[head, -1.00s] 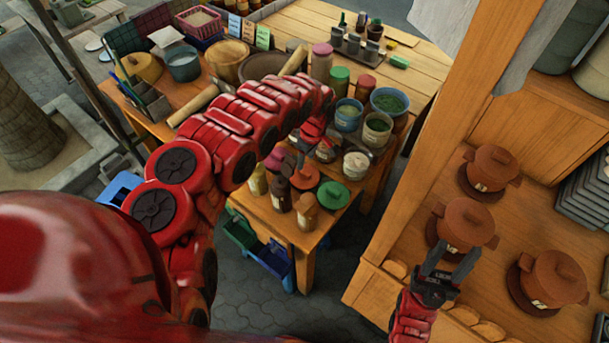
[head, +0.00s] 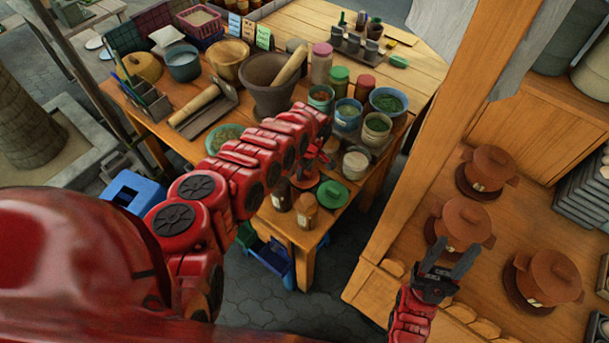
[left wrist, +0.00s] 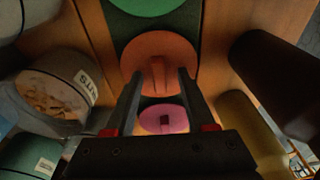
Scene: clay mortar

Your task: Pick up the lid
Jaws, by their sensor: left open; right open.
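Three lids lie in a row in the left wrist view: a green lid (left wrist: 148,5), an orange lid (left wrist: 158,58) with a raised ridge handle, and a pink lid (left wrist: 163,119). My left gripper (left wrist: 160,73) is open, its fingertips appearing either side of the orange lid's handle; contact cannot be told. In the head view the green lid (head: 333,194) lies flat near the table corner. The orange lid is mostly covered there by my left gripper (head: 317,165), and the pink lid is hidden behind my arm. My right gripper (head: 455,251) is open and empty near a lidded clay pot (head: 462,219).
A clay mortar (head: 272,88) with a pestle stands on the wooden table behind my left arm. Spice bowls (head: 389,101) and jars crowd close to the lids. Dark bottles (head: 306,211) stand at the near corner. Clay pots (head: 489,168) sit on the right counter.

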